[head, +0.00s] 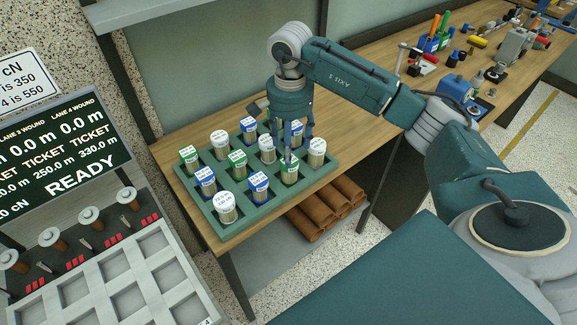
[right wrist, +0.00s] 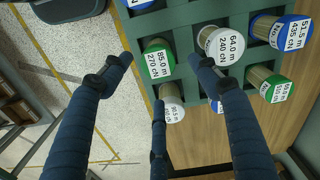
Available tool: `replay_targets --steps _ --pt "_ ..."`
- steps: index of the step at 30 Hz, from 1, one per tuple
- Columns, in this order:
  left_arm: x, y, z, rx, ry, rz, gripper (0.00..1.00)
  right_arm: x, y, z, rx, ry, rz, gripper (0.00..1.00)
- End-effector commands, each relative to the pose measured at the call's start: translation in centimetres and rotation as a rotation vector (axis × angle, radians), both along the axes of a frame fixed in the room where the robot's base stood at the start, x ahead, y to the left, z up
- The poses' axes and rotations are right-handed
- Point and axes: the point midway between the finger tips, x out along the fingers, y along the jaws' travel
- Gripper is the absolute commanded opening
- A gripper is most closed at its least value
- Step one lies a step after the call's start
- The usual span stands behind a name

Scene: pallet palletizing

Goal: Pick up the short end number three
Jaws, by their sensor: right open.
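Several wire spools with green, white and blue labelled caps stand in a green compartment tray (head: 262,222) on the wooden bench. The frames do not mark which spool is short end number three. My right gripper (head: 297,150) is open over the tray's front right. In the right wrist view its fingers (right wrist: 158,80) spread around a green-capped spool (right wrist: 158,60) reading 85.0 m, 270 cN, with no visible grip; it also shows in the head view (head: 290,170). A white-capped spool (right wrist: 172,106) is close beside it, near one finger. My left gripper is not in view.
A white 64.0 m, 240 cN spool (right wrist: 226,46) stands beside the green one. Brown rolls (head: 325,212) lie below the bench. At left are a READY board (head: 65,150) and a grey rack (head: 130,285) with empty pockets. Tools (head: 440,45) sit farther along the bench.

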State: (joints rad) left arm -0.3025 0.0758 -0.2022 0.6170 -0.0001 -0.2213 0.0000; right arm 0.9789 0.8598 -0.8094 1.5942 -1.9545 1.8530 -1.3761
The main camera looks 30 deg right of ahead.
Motion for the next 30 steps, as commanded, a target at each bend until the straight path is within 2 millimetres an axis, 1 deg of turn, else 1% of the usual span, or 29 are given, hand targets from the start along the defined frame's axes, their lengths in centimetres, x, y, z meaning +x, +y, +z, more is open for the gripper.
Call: replay_targets --steps 2,5,8,12,16,19,25,27,29,30 --pt "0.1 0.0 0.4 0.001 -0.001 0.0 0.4 -0.1 0.1 -0.8 0.002 0.003 0.0 0.61" --pt "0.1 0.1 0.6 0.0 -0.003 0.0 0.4 0.0 0.1 -1.4 0.002 0.0 0.001 0.61" --pt "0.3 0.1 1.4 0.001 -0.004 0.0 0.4 -0.2 0.2 -2.2 0.003 0.003 0.001 0.61" --pt "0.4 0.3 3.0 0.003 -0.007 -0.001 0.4 -0.6 0.5 -4.3 0.004 0.004 0.001 0.61" --pt "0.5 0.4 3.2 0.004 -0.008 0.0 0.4 -0.4 0.5 -6.0 0.004 0.0 -0.001 0.61" --pt "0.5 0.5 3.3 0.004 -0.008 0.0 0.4 -0.4 0.5 -6.6 0.004 -0.002 0.001 0.61" --pt "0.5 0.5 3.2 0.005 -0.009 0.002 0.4 -0.3 0.5 -6.7 0.003 -0.003 0.001 0.61" --pt "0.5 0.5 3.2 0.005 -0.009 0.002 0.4 -0.3 0.5 -6.7 0.003 -0.003 0.001 0.47" --pt "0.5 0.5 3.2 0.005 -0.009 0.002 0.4 -0.3 0.5 -6.7 0.003 -0.002 0.001 0.35" --pt "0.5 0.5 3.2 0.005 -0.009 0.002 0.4 -0.3 0.5 -6.7 0.003 -0.003 0.001 0.27"
